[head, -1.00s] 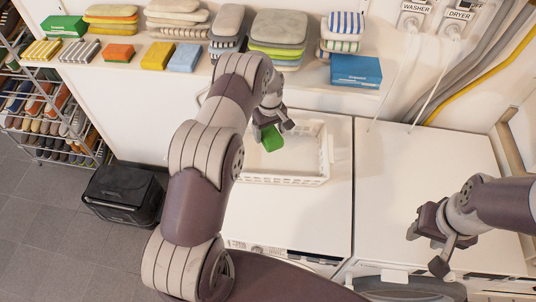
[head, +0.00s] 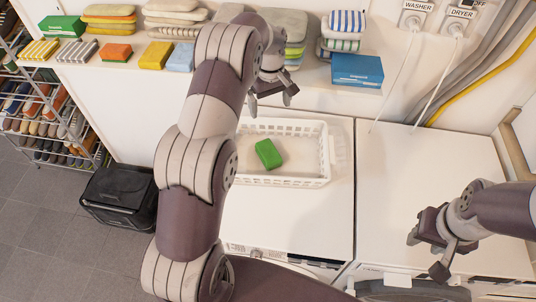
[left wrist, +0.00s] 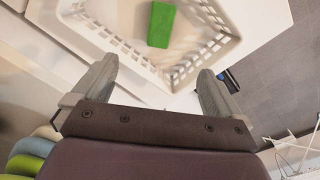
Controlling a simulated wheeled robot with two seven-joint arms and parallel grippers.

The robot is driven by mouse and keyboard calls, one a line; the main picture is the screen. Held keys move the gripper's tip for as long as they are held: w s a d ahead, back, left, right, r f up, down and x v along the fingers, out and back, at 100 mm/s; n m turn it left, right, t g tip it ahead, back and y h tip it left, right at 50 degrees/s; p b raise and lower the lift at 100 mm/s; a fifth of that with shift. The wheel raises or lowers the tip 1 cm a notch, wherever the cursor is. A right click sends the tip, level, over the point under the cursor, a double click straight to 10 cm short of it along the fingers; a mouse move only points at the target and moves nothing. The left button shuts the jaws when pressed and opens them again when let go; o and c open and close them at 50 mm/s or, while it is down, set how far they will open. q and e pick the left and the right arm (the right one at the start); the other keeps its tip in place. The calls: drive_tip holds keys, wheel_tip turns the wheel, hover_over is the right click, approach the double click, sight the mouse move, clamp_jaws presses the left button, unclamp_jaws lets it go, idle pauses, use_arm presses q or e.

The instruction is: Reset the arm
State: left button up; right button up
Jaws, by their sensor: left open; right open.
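My left gripper (head: 270,98) is open and empty, above the back edge of the white basket, near the shelf. Its two fingers also show apart in the left wrist view (left wrist: 155,85). A green block (head: 268,154) lies inside the white basket (head: 285,182), apart from the gripper. The block (left wrist: 161,24) and basket (left wrist: 120,46) also show in the left wrist view. My right gripper (head: 424,254) is open and empty over the right white machine top (head: 400,165).
A shelf behind holds folded towels (head: 109,18), sponges and a blue box (head: 357,70). A shoe rack (head: 55,110) stands at the left, with a black bin (head: 118,192) on the floor. Hoses run along the back right. The right machine top is largely clear.

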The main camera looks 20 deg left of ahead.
use_arm(q)
drive_tip(key=shift+r, duration=0.25)
idle(0.3)
drive_tip(key=s+d+f+m+b, duration=0.1)
drive_tip(key=s+d+m+b, duration=0.1)
drive_tip(key=s, duration=0.6)
drive_tip(key=s+d+f+m+t+b, duration=0.1)
drive_tip(key=s+d+f+m+b, duration=0.1)
drive_tip(key=s, duration=0.7)
drive_tip(key=s+d+f+m+b, duration=0.2)
drive_tip(key=s+d+m+b, duration=0.2)
drive_tip(key=s+m+b, duration=0.2)
drive_tip(key=s, duration=0.2)
drive_tip(key=shift+s+f, duration=0.25)
drive_tip(key=shift+s, duration=0.15)
drive_tip(key=shift+s+d, duration=0.1)
